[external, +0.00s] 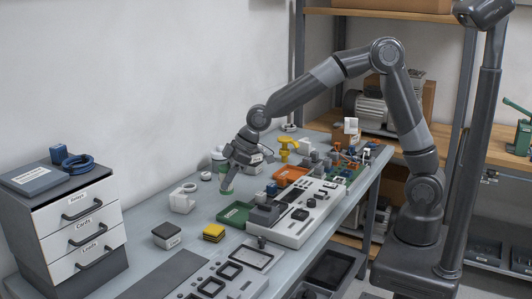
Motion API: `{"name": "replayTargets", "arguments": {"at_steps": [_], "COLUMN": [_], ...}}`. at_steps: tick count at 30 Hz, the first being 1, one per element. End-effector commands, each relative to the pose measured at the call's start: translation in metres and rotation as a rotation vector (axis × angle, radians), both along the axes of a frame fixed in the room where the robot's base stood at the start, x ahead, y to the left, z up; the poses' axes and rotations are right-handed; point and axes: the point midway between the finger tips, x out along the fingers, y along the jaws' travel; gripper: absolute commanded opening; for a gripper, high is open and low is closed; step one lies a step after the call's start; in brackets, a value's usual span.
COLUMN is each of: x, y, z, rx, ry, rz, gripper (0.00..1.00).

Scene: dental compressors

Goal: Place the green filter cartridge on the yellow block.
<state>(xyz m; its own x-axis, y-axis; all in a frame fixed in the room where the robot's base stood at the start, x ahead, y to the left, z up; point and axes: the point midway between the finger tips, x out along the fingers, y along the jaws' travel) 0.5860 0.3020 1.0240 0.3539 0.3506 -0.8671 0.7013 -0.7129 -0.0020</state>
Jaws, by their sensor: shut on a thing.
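My gripper (228,184) points down over the middle of the bench and is shut on a small green piece, which I take to be the green filter cartridge (226,191). Only its lower part shows below the fingers. I cannot tell whether it touches the bench. The yellow block (213,232), with dark sides, lies flat on the bench, nearer the camera and a little left of my gripper. Its top is bare.
A grey block (167,235) sits left of the yellow block. A white holder (183,199) stands left of my gripper. A green tray (236,214) lies between the yellow block and a white console (297,218). A green-and-white container (219,160) stands behind my gripper.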

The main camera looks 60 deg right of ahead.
Motion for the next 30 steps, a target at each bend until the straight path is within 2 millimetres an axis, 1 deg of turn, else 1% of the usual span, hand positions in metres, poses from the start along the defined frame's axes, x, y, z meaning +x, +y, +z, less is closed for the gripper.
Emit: {"name": "replayTargets", "arguments": {"at_steps": [1,6,9,13,16,20,27,30], "x": [-0.002,-0.002,-0.003,-0.003,-0.003,-0.003,-0.003,-0.003], "y": [0.011,0.04,0.056,0.071,0.077,0.079,0.078,0.078], "z": [-0.006,-0.024,-0.033,-0.043,-0.046,-0.051,-0.085,-0.088], "rx": [-0.001,-0.001,-0.001,-0.001,0.0,0.0,-0.002,-0.001], "ry": [0.002,0.001,0.001,0.0,0.0,0.0,0.002,-0.001], "rz": [0.007,0.006,0.004,0.003,0.0,0.0,-0.001,0.0], "gripper": [0.12,0.12,0.12,0.12,0.12,0.12,0.12,0.12]}}
